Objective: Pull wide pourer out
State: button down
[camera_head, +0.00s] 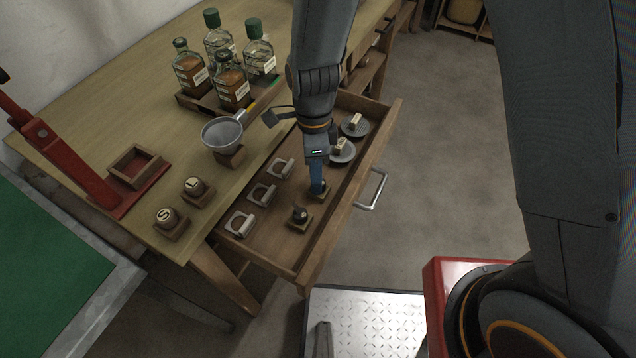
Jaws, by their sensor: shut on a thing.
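My gripper (317,186) reaches down into the open drawer (265,257). Its blue fingers are shut on a small dark pourer (320,194) at a wooden base, and they hide most of it. A second dark pourer (301,214) stands upright on its own small wooden base, nearer the drawer's front end. I cannot tell from their size which one is the wide pourer. The held one appears low, at its base; whether it is lifted is not clear.
Several pale clamps (262,194) lie along the drawer's left side. Grey discs with wooden grips (342,151) lie further back. On the table (100,101) stand a bottle tray (199,106), a funnel (222,134), lettered stamps (195,187) and a red press (62,155).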

jog(key=shift+r+p, duration=0.95)
jog(key=shift+p, duration=0.05)
dwell(0.8)
jog(key=shift+r+p, duration=1.3)
jog(key=shift+r, duration=0.15)
jog(key=shift+r+p, duration=1.35)
jog(key=shift+r, duration=0.1)
